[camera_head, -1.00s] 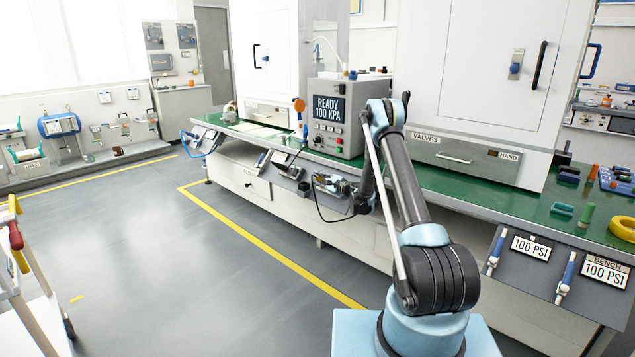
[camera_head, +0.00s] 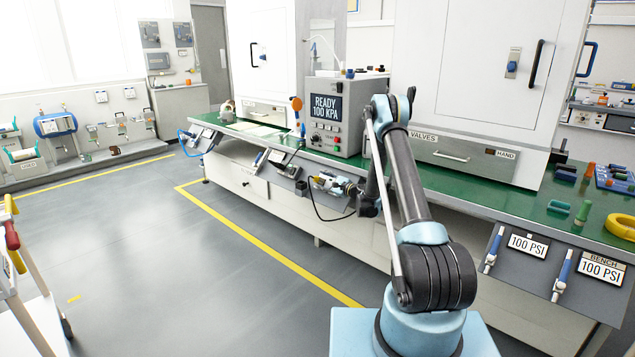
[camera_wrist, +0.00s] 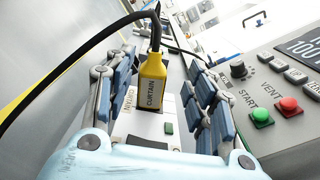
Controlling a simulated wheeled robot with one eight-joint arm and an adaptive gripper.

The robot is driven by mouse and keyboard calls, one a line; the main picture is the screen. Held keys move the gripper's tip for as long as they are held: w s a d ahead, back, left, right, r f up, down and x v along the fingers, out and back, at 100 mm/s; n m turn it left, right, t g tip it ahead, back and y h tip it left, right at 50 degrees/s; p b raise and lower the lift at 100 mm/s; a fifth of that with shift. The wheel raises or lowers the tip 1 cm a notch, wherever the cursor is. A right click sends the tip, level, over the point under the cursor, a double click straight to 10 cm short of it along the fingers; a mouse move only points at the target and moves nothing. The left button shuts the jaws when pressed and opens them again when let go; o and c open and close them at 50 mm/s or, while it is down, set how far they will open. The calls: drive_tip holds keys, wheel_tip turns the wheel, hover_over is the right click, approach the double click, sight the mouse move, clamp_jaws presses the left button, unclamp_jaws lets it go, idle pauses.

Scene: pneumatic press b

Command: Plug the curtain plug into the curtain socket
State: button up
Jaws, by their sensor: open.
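The curtain plug (camera_wrist: 152,85) is yellow, marked CURTAIN, with a black cable arching from its far end to the left in the wrist view. It lies between my gripper's (camera_wrist: 160,68) blue-grey fingers, which are spread with a visible gap on the right side. The socket opening is hidden, so I cannot tell how deep the plug sits. In the head view my gripper (camera_head: 335,184) is small, at the bench's front edge.
A grey control box (camera_head: 335,115) reading READY 100 KPA stands on the green bench. Its green START button (camera_wrist: 261,115) and red VENT button (camera_wrist: 289,105) are right of my fingers in the wrist view. The cable loop (camera_head: 325,215) hangs before the bench. The floor ahead is clear.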

drive_tip(key=v, duration=0.7)
drive_tip(key=s+r+n+g+h, duration=0.25)
drive_tip(key=s+r+n, duration=0.4)
drive_tip(key=r, duration=0.65)
drive_tip(key=s+d+r+n+g+h, duration=0.1)
drive_tip(key=s+d+r+n, duration=0.15)
drive_tip(key=s, duration=0.65)
drive_tip(key=s+d+r+n+g+h, duration=0.15)
drive_tip(key=s+r, duration=0.25)
drive_tip(key=s, duration=0.5)
drive_tip(key=s+d+f+n+g+h, duration=0.1)
drive_tip(key=s+d, duration=0.4)
drive_tip(key=s, duration=0.7)
drive_tip(key=s+d+f+n+g+h, duration=0.1)
drive_tip(key=s+d+f+h, duration=0.3)
drive_tip(key=s, duration=0.9)
drive_tip(key=s+d+f+n+g+h, duration=0.1)
drive_tip(key=s+d+f+n+h, duration=0.1)
drive_tip(key=s+d, duration=0.5)
drive_tip(key=s+n+h, duration=0.1)
drive_tip(key=s+h, duration=0.1)
drive_tip(key=s, duration=0.4)
drive_tip(key=shift+s+d+f+n+g, duration=0.2)
drive_tip(key=shift+d+n+g, duration=0.1)
drive_tip(key=shift+n+g, duration=0.1)
